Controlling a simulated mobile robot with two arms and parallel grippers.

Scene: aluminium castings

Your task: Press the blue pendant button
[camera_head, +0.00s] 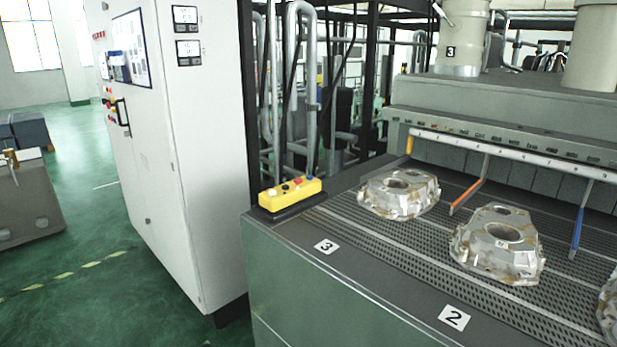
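The yellow pendant (290,194) lies on a dark base at the near left corner of the grey conveyor table. Its top carries a row of small buttons. A red button (297,181) sits right of the middle, with dark ones to its left. A small blue button (308,177) appears at the right end of the row; the buttons are tiny here and their colours are hard to tell apart. Neither of my grippers is in view, and nothing touches the pendant.
A tall white control cabinet (175,150) stands left of the table (330,290). Metal castings (399,193) (498,243) lie on the perforated belt, with another cut off at the right edge. Coloured rods (467,197) hang from a rail behind. Green floor is open at left.

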